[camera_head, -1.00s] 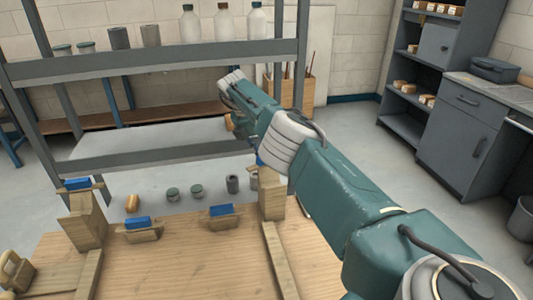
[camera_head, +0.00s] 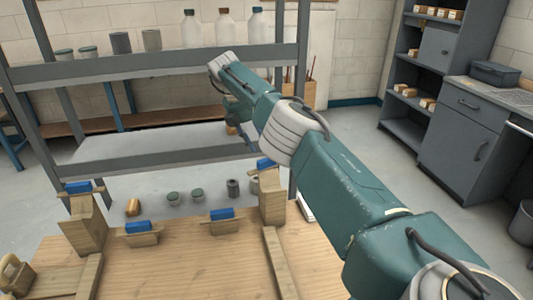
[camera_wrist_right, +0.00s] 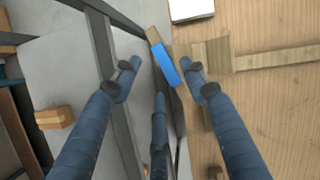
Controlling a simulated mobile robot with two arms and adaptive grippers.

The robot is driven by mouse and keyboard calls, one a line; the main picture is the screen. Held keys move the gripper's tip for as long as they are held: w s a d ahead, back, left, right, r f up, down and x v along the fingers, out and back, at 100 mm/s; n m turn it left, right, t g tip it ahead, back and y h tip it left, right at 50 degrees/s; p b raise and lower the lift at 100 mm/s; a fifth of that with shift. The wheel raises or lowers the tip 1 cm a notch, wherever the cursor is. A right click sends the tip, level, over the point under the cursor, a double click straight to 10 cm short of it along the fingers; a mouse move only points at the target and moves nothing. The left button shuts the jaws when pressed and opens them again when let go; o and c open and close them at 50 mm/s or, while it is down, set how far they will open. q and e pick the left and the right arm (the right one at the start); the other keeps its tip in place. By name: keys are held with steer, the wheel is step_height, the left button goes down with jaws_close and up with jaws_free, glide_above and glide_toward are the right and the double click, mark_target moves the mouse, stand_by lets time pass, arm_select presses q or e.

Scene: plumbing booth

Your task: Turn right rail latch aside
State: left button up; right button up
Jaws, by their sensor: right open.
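The right rail latch (camera_head: 265,164), a wooden bar with a blue block, sits on top of the right wooden post (camera_head: 272,197). In the right wrist view the latch's blue part (camera_wrist_right: 163,65) shows between the spread fingers of my right gripper (camera_wrist_right: 157,68). The gripper is open, and I cannot tell whether any finger touches the latch. In the head view my right arm reaches past the post and hides most of the gripper. My left gripper is not in view.
A left post (camera_head: 86,230) carries a similar blue-topped latch (camera_head: 78,187). Two blue-topped wooden blocks (camera_head: 138,228) (camera_head: 222,214) stand along the table's (camera_head: 180,265) back edge. A grey shelf rack (camera_head: 160,62) with bottles and cups stands close behind. The table's middle is clear.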

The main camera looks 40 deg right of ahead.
steer(key=shift+v, duration=2.65)
steer(key=shift+s, duration=0.1)
